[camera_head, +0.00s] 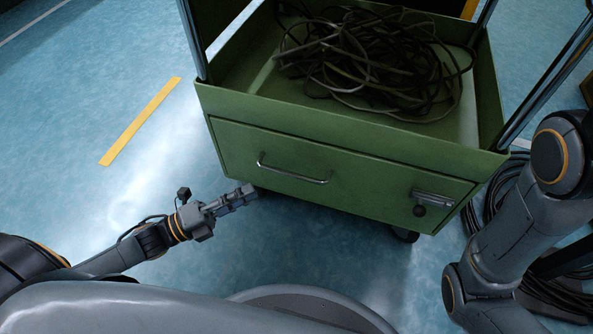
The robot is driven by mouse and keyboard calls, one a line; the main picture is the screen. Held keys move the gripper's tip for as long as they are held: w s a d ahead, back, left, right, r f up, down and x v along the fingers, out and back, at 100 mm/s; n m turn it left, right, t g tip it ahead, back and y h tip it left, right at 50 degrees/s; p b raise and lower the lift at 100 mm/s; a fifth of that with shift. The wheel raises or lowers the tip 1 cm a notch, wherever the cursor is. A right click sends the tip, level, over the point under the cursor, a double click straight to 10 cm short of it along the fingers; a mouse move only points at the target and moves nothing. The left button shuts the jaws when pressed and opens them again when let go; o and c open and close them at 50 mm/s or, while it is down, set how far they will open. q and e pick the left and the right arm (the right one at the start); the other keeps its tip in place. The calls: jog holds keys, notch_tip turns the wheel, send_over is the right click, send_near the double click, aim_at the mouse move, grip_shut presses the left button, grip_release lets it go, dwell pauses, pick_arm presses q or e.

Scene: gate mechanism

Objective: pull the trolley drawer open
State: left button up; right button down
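The green trolley (345,123) stands in front of me. Its drawer front (240,143) sits flush under the top tray, so the drawer looks closed. A silver bar handle (293,178) is on the left half of the drawer front. A metal latch with a dark round knob (420,210) is at the right end. My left gripper (245,194) is left of and lower in the picture than the handle, apart from it, near the drawer's lower left corner. Its fingers lie close together, but their opening is unclear. My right arm shows at the right; its gripper is out of view.
A tangle of dark cables (370,60) lies in the trolley's top tray. Metal posts rise from the tray's corners. More coiled cable (495,195) lies on the floor right of the trolley, by my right arm. The blue floor left of the trolley is clear, with a yellow stripe (140,122).

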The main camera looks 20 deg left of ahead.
aim_at(290, 172)
pick_arm(q)
jog(key=b+x, duration=0.2)
jog(key=x, duration=0.9)
jog(key=shift+w+d+r+b, duration=0.1)
jog(key=shift+d+b, duration=0.05)
jog(key=shift+b, duration=0.15)
grip_shut()
